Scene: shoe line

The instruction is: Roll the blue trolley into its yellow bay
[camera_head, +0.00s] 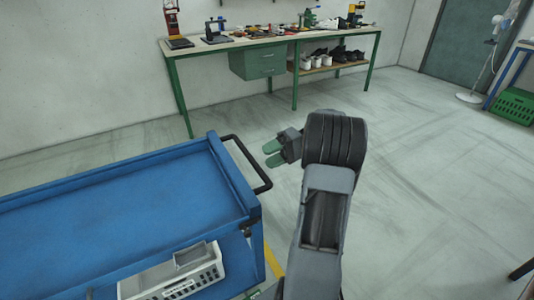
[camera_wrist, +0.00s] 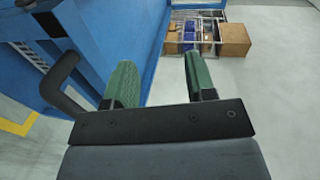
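The blue trolley (camera_head: 110,200) fills the lower left of the head view, its black handle (camera_head: 262,186) sticking out at the right end. In the wrist view the trolley (camera_wrist: 88,35) stands on the left, with the handle (camera_wrist: 62,98) left of my fingers. My gripper (camera_head: 272,154) is open, its two green fingers apart, just beyond and right of the handle. The wrist view shows nothing held between the fingers (camera_wrist: 160,85); the handle is outside them. A yellow floor line (camera_head: 273,262) shows beside the trolley's right end, and a yellow marking also shows in the wrist view (camera_wrist: 20,123). The whole bay is not visible.
A green-legged workbench (camera_head: 240,42) with tools and shoes stands along the back wall. A white crate (camera_head: 212,275) sits on the trolley's lower shelf. A fan (camera_head: 490,60) and green crate (camera_head: 514,105) are far right. Brown boxes (camera_wrist: 233,40) show ahead in the wrist view. Floor right is clear.

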